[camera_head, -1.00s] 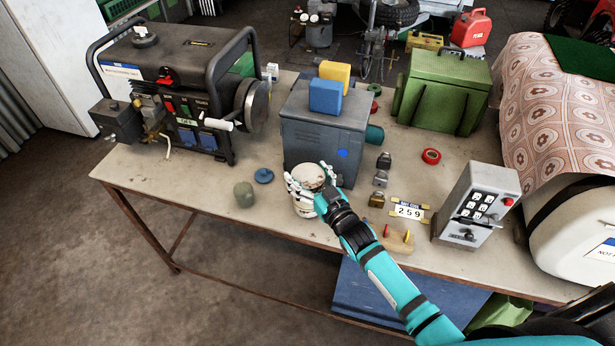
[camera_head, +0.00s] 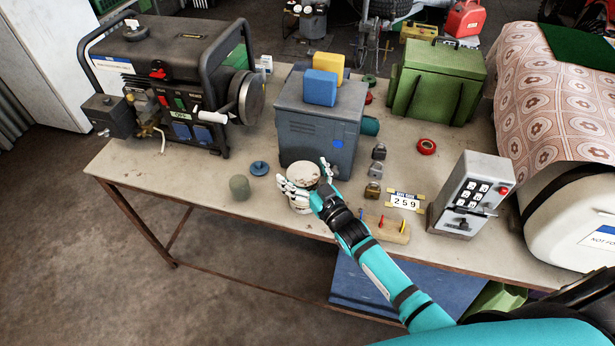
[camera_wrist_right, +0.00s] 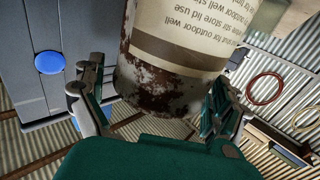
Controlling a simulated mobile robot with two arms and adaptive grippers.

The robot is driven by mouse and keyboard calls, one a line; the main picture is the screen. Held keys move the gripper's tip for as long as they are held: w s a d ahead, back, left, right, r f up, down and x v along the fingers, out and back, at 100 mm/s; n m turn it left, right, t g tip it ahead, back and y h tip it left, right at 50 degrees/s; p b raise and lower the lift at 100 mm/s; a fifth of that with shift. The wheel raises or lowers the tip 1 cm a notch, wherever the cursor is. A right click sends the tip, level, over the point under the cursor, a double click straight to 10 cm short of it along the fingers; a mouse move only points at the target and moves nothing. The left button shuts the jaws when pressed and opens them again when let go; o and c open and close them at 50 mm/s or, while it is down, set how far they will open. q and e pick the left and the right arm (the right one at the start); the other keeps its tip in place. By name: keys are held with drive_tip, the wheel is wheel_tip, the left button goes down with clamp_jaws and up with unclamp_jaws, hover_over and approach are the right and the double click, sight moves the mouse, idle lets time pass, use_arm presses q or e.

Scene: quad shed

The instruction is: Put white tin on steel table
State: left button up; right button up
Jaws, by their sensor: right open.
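The white tin (camera_head: 302,177), worn and rust-stained, appears to stand upright on the pale top of the steel table (camera_head: 225,207), near its front edge and just in front of a grey cabinet. My right gripper (camera_head: 303,176) is open, with its fingers spread on either side of the tin. In the right wrist view the tin (camera_wrist_right: 180,55), with printed text and rusty patches, stands between the open fingers (camera_wrist_right: 160,105). Gaps show beside it there. The tin's base is partly hidden by fingers in the head view. My left gripper is not in view.
The grey cabinet (camera_head: 310,138) carries a blue block and a yellow block. A generator (camera_head: 175,80) fills the left. A green pot (camera_head: 240,187) and blue knob (camera_head: 259,168) are left of the tin.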

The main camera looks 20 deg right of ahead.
drive_tip(key=shift+s+d, duration=0.1)
drive_tip(key=shift+s, duration=0.2)
drive_tip(key=b+v, duration=0.2)
drive_tip(key=v, duration=0.9)
drive_tip(key=shift+s, duration=0.2)
drive_tip(key=shift+r, duration=0.1)
